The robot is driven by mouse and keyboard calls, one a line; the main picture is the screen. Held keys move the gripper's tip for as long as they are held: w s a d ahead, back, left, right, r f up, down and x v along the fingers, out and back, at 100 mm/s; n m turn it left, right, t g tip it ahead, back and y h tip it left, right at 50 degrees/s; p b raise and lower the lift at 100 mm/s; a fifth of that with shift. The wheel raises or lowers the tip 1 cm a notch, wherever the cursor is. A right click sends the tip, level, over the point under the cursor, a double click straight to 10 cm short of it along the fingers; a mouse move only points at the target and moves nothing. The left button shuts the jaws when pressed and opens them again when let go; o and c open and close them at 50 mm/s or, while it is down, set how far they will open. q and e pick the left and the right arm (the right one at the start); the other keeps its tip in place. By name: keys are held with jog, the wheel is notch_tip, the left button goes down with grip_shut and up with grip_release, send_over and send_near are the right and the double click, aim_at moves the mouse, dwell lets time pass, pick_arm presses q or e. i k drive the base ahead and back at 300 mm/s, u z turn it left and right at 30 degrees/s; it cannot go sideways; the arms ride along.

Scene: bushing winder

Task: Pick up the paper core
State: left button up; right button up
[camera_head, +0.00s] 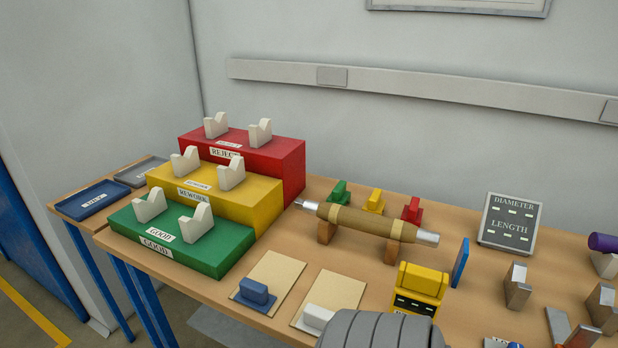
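The paper core (358,219) is a brown, tapered cylinder with silvery metal ends. Neither of my grippers shows in the head view, and nothing is seen touching the core.
Stepped green (230,257), yellow (262,204) and red (290,168) blocks with white cradles stand left. Small coloured blocks sit behind the core. A yellow device (420,284), blue plate (460,262) and dark sign (510,221) stand right.

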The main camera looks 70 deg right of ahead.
aim_at(397, 229)
jog(key=i, duration=0.9)
jog(key=z, duration=2.9)
